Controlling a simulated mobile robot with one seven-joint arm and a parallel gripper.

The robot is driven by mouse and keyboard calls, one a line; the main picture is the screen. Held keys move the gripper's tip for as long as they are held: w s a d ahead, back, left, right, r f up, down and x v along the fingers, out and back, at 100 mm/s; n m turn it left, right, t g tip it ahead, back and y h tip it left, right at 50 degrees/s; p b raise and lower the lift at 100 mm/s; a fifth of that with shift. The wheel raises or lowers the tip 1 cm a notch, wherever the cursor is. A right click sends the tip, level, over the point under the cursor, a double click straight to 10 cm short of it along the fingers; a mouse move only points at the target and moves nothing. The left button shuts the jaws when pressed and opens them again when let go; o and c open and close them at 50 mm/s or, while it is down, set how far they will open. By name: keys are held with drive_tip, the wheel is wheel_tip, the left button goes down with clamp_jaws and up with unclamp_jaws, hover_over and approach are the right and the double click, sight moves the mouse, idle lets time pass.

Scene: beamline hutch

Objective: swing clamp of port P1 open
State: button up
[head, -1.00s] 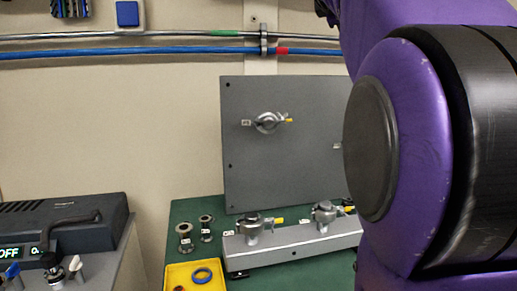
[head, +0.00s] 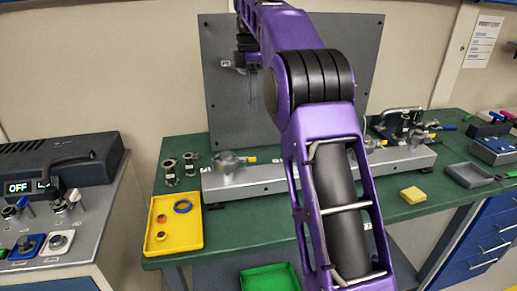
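The grey upright panel (head: 222,110) stands at the back of the bench. My gripper (head: 252,80) is at the panel just right of this label, in front of where the panel's port and clamp sit. My gripper and arm hide that clamp, so its state and any contact cannot be seen. I cannot tell whether my fingers are open or shut. A clamped port (head: 230,162) with a yellow-tipped lever stands on the grey manifold bar (head: 245,184). Which port is P1 is not readable.
A console (head: 60,165) stands at left. My arm crosses the middle of the view.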

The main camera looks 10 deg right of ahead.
drive_tip(key=b, duration=0.3)
approach(236, 164)
drive_tip(key=d+f, duration=0.1)
drive_tip(key=f, duration=0.1)
drive_tip(key=w+d+f, duration=0.1)
drive_tip(key=d+f, duration=0.1)
drive_tip(key=f, duration=0.1)
drive_tip(key=w+d+f, duration=0.1)
drive_tip(key=d+f, duration=0.1)
drive_tip(key=f, duration=0.1)
drive_tip(key=shift+c, duration=0.3)
clamp_jaws()
idle(0.7)
